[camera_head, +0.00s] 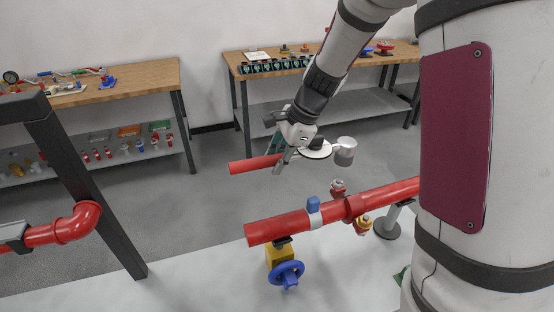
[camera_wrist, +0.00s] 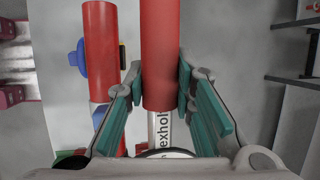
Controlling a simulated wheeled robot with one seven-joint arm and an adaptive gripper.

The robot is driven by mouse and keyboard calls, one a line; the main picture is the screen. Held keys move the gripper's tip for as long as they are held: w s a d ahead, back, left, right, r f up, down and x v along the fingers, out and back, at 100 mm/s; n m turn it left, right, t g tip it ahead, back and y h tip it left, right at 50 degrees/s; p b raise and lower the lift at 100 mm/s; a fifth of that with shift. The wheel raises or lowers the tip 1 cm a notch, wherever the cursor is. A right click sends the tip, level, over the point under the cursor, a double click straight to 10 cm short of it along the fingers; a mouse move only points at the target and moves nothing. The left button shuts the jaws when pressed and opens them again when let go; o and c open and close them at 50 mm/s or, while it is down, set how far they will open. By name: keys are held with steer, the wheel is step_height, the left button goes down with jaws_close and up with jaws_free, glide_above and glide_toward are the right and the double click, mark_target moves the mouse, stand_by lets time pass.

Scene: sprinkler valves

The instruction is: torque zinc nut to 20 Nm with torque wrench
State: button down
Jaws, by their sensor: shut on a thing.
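My gripper (camera_head: 281,160) is shut on a tool with a thick red handle, which I take to be the torque wrench (camera_head: 253,165). In the wrist view the red handle (camera_wrist: 160,50) lies between the teal finger pads, with a pale lettered shaft below it. A white round dial and a grey cylindrical head extend to the right of my gripper in the head view. The tool is in the air above and behind the red pipe (camera_head: 275,229). A small fitting with a greyish top (camera_head: 338,187) stands on that pipe; I cannot tell whether it is the zinc nut.
The pipe carries a blue block (camera_head: 314,205) and a blue handwheel (camera_head: 287,273) below. Workbenches stand behind, left (camera_head: 140,76) and right (camera_head: 240,62). A dark post and another red pipe (camera_head: 75,226) are at left.

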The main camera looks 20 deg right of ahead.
steer(key=shift+a+r, duration=0.1)
step_height(320, 180, down, 2)
steer(key=shift+w, duration=0.1)
steer(key=shift+f+b, duration=0.95)
steer(key=shift+f, duration=1.55)
steer(key=shift+f+b, duration=0.35)
steer(key=shift+f, duration=0.8)
steer(key=shift+s, duration=0.2)
